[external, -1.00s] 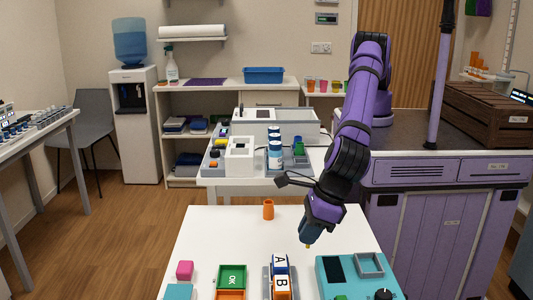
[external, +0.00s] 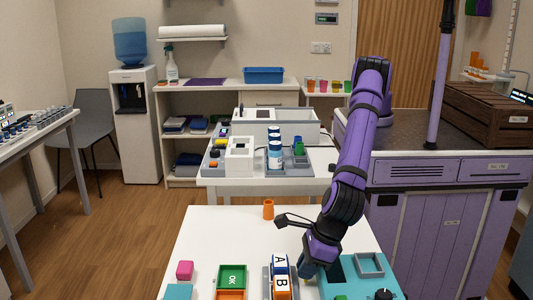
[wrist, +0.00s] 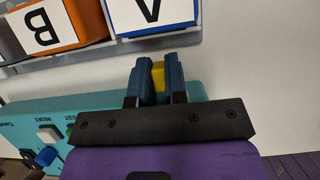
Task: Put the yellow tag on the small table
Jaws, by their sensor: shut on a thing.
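My gripper (wrist: 156,84) is shut on the yellow tag (wrist: 158,70), a small yellow piece between its blue fingers in the wrist view. In the external view my gripper (external: 306,270) hangs low over the white table (external: 220,235) in front, between the A and B blocks and the teal box. The tag itself is hidden there by the fingers. Which table is the small table is not clear from the frames.
The A block (external: 280,264) and the B block (external: 282,284) stand in a grey rack just left of my gripper. The teal device (external: 335,272) is close on the right.

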